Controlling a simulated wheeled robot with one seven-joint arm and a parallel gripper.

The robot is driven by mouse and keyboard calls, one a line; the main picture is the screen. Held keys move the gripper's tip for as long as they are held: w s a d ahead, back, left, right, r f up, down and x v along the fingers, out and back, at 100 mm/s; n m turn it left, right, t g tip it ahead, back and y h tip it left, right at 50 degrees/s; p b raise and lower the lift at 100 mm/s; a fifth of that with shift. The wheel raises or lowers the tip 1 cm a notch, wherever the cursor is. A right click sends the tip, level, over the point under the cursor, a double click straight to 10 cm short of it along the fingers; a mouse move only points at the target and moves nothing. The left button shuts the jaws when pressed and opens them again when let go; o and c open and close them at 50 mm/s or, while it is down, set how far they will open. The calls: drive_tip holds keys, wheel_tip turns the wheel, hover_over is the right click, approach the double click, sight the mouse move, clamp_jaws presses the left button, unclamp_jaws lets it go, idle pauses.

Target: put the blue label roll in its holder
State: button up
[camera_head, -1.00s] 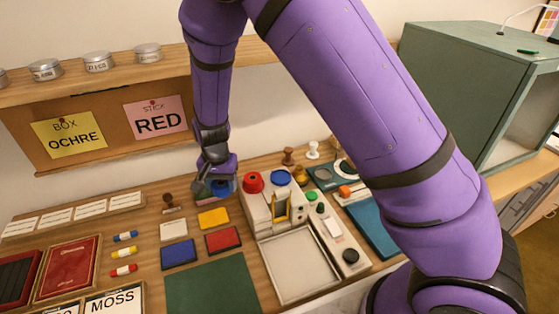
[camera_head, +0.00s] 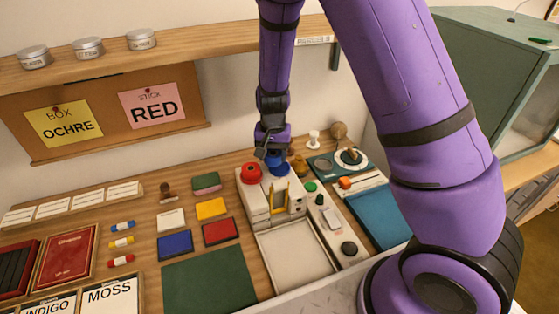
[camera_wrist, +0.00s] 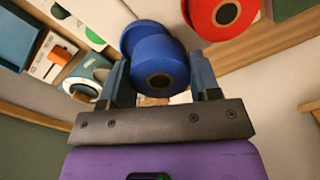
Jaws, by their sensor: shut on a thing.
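My gripper (camera_head: 272,152) is shut on the blue label roll (camera_wrist: 162,66), which has a dark core and sits between the two fingers in the wrist view. In the head view the held roll (camera_head: 276,158) is partly hidden by the gripper, over the back of a white dispenser unit (camera_head: 257,207). A second blue round piece (camera_head: 281,170) is on the unit just below the held roll. It shows behind the roll in the wrist view (camera_wrist: 130,38). I cannot tell whether the two touch. A red roll (camera_head: 251,173) sits beside it on the left.
A brass-coloured knob (camera_head: 299,166) and a white stamp (camera_head: 314,138) stand close on the right. A green block (camera_head: 206,182) and coloured pads lie to the left. The shelf (camera_head: 190,45) runs behind my arm. The green mat (camera_head: 210,280) in front is clear.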

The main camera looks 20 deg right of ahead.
sight(280, 161)
drive_tip(key=shift+d, duration=0.9)
drive_tip(key=shift+d+f, duration=0.15)
drive_tip(key=shift+f, duration=1.6)
drive_tip(key=o, duration=0.9)
